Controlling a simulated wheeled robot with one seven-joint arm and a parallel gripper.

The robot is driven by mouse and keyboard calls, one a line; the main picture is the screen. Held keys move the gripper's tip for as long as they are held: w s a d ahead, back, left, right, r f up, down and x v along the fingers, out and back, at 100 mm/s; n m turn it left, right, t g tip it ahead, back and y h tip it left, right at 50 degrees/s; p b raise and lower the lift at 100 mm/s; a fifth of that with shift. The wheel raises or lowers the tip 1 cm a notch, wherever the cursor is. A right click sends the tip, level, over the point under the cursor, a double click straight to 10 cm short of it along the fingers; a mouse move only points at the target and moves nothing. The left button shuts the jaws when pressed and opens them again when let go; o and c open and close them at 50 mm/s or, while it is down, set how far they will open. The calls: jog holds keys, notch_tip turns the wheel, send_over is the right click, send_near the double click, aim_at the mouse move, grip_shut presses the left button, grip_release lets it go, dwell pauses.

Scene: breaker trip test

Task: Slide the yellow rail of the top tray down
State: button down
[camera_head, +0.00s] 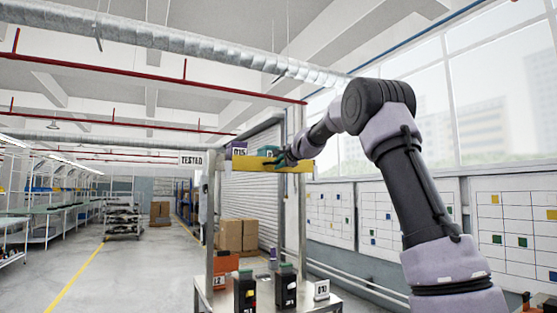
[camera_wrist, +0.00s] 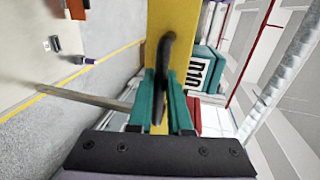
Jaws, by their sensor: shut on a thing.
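The yellow rail (camera_head: 250,166) runs level along the front of the top tray, high on a grey-post stand. In the wrist view the rail (camera_wrist: 184,22) runs up the picture and bears a dark curved handle (camera_wrist: 168,45). My gripper (camera_head: 286,159) is at the rail's right part in the head view. In the wrist view the teal fingers of my gripper (camera_wrist: 161,88) are shut on the handle. The fingers hide part of the handle. Behind the rail are a purple block marked 015 (camera_head: 238,150) and a teal block (camera_wrist: 206,62) with a label.
A TESTED sign (camera_head: 192,159) stands at the tray's left. Cardboard boxes (camera_head: 230,235) are behind. Open floor lies left.

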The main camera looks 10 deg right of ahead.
jog(key=shift+f, duration=1.6)
jog(key=c, duration=0.8)
grip_release()
jog(key=shift+c, duration=0.2)
jog(key=v, duration=1.1)
